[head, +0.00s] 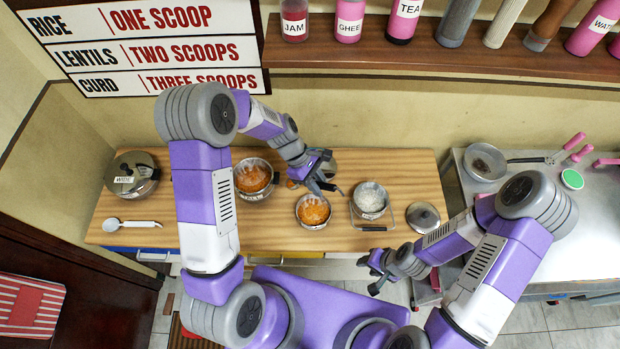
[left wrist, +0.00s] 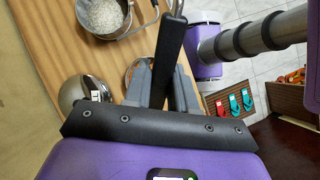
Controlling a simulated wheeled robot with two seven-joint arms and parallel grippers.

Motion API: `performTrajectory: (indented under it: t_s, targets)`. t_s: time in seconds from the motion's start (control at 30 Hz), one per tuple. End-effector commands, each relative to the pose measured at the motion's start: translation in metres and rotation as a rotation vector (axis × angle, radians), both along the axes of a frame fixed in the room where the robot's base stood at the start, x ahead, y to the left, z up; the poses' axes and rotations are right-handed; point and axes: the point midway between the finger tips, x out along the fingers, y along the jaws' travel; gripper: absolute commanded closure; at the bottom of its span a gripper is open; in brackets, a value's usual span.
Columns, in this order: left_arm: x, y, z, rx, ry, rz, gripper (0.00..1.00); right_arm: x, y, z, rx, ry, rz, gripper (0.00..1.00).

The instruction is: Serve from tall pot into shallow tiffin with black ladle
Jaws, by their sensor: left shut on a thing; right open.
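My left gripper (head: 322,186) is shut on the black ladle's handle, which the left wrist view shows upright between its fingers (left wrist: 172,62). The ladle's bowl cannot be made out clearly. A steel pot (head: 253,179) with orange food and a label too small to read stands left of the gripper. A small steel bowl (head: 313,211) with orange food stands just in front of the gripper. A steel container with a wire handle (head: 370,199) holds white rice, right of the gripper. Which of these is the shallow tiffin, I cannot tell. My right gripper (head: 378,271) is open and empty, in front of the table.
A lidded pot labelled WIDE (head: 132,174) and a pale ladle (head: 130,223) are at the table's left. A round lid (head: 423,217) lies at its right. A domed steel lid (left wrist: 85,92) is beside the left gripper. A metal counter (head: 520,225) stands further right.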

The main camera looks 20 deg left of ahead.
Motion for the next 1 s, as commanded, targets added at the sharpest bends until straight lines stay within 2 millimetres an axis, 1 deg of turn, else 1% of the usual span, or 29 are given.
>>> performTrajectory:
  t_s: [0.1,1.0]
  targets:
    - [-0.002,-0.012,0.000,0.013,-0.003,-0.003,1.00,0.000,0.000,0.002,0.000,0.000,0.000,0.57]
    - [-0.019,-0.091,-0.007,0.112,-0.028,-0.003,1.00,0.000,0.000,0.018,0.000,0.000,0.000,0.57]
